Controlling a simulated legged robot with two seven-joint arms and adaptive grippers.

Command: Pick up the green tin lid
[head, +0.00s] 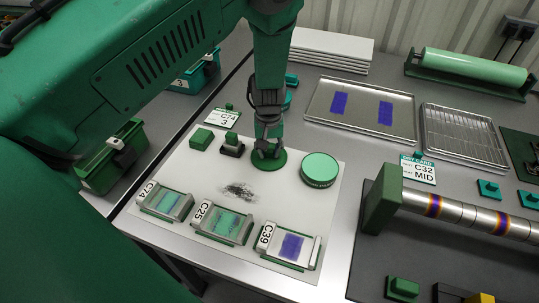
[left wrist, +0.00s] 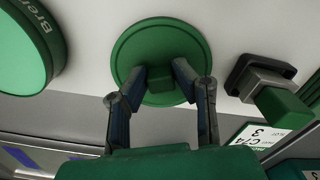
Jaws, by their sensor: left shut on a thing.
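The green tin lid (head: 277,162) is a dark green disc on the white mat (head: 305,218). In the left wrist view the lid (left wrist: 194,45) is round with a raised rim and a square knob (left wrist: 160,88) near its middle. My left gripper (head: 266,152) points down over the lid. In the left wrist view its two fingers (left wrist: 160,78) are shut on the knob, one on each side. The lid appears to lie at mat level; I cannot tell if it is lifted. My right gripper is not in view.
A round green tin (head: 319,169) stands close to the right of the lid. A green-handled stamp (head: 232,145) and a green block (head: 202,138) are to its left. Labelled slide frames (head: 225,224) line the mat's front. Metal trays (head: 358,110) lie behind.

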